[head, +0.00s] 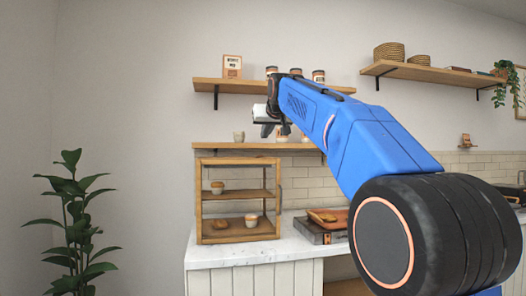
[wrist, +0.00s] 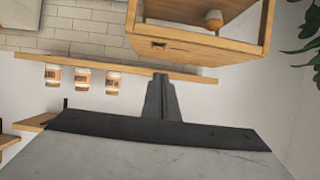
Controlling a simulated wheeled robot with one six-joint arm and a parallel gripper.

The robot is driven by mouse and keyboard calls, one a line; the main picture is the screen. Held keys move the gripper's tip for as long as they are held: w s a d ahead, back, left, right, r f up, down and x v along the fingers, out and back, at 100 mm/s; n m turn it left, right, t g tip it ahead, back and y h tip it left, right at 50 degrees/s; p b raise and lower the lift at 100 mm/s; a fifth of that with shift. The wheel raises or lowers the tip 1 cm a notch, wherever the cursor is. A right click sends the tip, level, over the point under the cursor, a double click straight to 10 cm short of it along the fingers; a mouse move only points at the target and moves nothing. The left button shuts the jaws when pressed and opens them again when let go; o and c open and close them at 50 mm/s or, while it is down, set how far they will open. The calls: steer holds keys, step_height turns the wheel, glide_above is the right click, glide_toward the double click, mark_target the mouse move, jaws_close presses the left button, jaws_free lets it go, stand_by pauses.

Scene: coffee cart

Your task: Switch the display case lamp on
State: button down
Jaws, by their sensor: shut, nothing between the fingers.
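The wooden display case (head: 200,205) stands on the left end of the counter, with baked goods on its shelves. Its wooden frame also shows upside down at the top of the wrist view (wrist: 195,47). A small dark fitting (wrist: 158,44) sits on that frame; I cannot tell for sure that it is the lamp switch. No lamp glow is visible in the case. My gripper (head: 268,131) is above the case, apart from it. In the wrist view my gripper (wrist: 161,77) is shut and empty, its tips pointing towards the case.
A wall shelf (head: 225,146) with cups runs just above the case, close to my gripper. A higher shelf (head: 215,85) holds jars and a framed sign. A tray with pastries (head: 328,217) lies right of the case. A plant (head: 75,220) stands left.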

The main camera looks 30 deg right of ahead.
steer(key=shift+w+d+r, duration=0.6)
steer(key=shift+r, duration=0.2)
steer(key=x, duration=1)
steer(key=shift+d+r, duration=0.15)
steer(key=shift+s+f, duration=0.15)
steer(key=shift+f, duration=0.85)
steer(key=shift+s+f, duration=0.1)
steer(key=shift+f, duration=0.9)
steer(key=shift+f, duration=0.25)
steer(key=shift+r, duration=0.25)
